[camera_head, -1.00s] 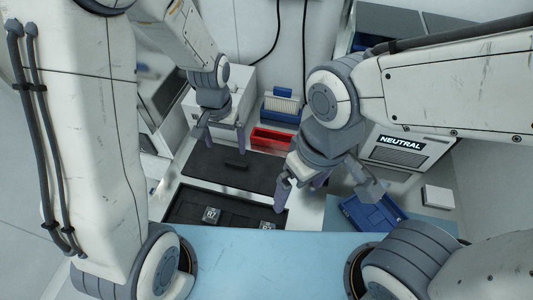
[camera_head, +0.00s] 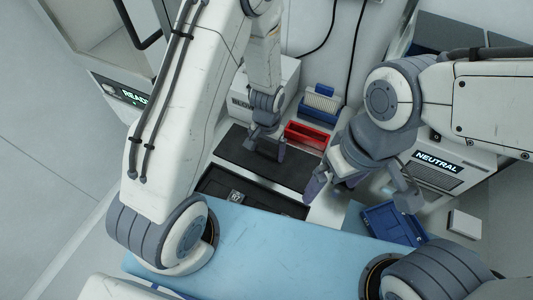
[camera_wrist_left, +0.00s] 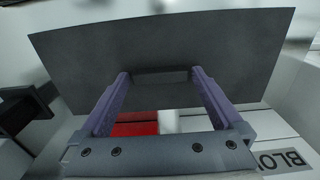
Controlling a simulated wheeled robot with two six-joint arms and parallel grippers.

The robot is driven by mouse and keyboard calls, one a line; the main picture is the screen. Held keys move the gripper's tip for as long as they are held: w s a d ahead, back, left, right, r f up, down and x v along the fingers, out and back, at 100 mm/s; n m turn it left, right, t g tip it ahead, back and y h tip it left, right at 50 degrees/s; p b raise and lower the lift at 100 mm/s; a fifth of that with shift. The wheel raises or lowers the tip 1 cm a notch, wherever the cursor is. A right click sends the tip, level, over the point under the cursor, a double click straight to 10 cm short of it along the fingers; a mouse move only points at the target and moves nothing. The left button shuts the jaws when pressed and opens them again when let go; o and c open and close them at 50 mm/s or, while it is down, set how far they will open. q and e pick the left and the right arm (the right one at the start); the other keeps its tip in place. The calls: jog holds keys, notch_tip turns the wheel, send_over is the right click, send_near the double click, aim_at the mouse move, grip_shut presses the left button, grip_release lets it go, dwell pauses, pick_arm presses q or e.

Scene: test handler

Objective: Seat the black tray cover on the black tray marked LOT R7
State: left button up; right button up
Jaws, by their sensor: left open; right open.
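The black tray cover (camera_head: 232,150) lies flat as a dark plate behind the black tray; it also fills much of the left wrist view (camera_wrist_left: 80,65). A raised bar handle (camera_wrist_left: 160,77) stands on its middle. The black tray (camera_head: 212,183) with a label reading R7 (camera_head: 236,197) sits in front of the cover, partly hidden by the blue surface and my left arm. My left gripper (camera_head: 267,148) is open over the cover; in the left wrist view its fingertips (camera_wrist_left: 160,74) are on either side of the handle. My right gripper (camera_head: 332,186) is open and empty, right of the tray.
A red bin (camera_head: 306,137) and a blue rack (camera_head: 320,105) stand behind. A blue tray (camera_head: 393,223) and a small white box (camera_head: 464,224) lie at right. A machine marked NEUTRAL (camera_head: 440,172) stands beyond them. A light blue surface (camera_head: 270,245) spans the front.

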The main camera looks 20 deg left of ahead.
pick_arm(q)
jog(key=c, duration=1.2)
jog(key=shift+o, duration=0.2)
